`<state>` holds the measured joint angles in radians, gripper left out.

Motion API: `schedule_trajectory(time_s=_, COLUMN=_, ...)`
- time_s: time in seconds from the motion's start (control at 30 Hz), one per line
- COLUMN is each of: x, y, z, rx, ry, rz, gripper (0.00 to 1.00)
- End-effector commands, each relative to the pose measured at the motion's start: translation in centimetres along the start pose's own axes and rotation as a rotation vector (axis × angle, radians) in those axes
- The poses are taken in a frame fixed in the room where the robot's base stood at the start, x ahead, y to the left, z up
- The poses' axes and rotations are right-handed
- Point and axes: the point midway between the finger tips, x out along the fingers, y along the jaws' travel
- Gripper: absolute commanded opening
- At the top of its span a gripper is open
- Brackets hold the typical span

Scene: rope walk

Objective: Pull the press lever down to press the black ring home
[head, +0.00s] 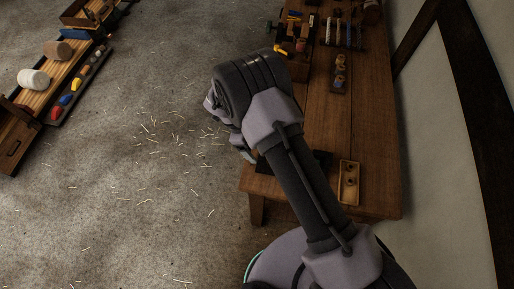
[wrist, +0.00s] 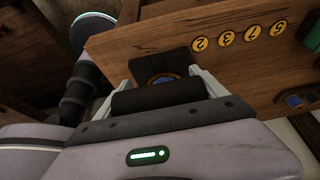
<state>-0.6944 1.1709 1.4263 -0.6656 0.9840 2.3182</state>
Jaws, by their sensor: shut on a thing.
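In the wrist view, my gripper (wrist: 162,88) has its two pale fingers on either side of a thick black bar, which I take to be the grip of the press lever (wrist: 158,98). It is shut on this bar. Just beyond it is a dark block (wrist: 152,67) with a round part edged in blue and tan; I cannot tell whether the black ring is there. In the head view my arm covers the gripper and most of the press. Dark edges beside the arm at the bench's near end may be part of the press.
The wooden bench (head: 350,120) runs along the wall, with a small tray (head: 348,183) near its close end. Spools and coloured parts (head: 290,35) stand farther back. Yellow numbered discs (wrist: 226,39) sit on a wooden face. Open floor (head: 130,200) lies left, with a rack beyond.

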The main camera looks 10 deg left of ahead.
Motion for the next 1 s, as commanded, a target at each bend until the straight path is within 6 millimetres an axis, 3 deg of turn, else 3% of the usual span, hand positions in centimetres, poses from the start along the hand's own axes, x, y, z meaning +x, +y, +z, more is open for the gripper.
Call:
schedule_trajectory(time_s=0.03, x=0.9, y=0.1, z=0.4, rx=0.000, ry=0.000, rz=0.002, gripper=0.09)
schedule_trajectory(time_s=0.2, x=1.4, y=0.1, z=0.7, rx=0.000, ry=0.000, rz=0.002, gripper=0.09)
schedule_trajectory(time_s=1.0, x=2.0, y=0.1, z=0.9, rx=0.002, ry=0.001, rz=0.006, gripper=0.09)
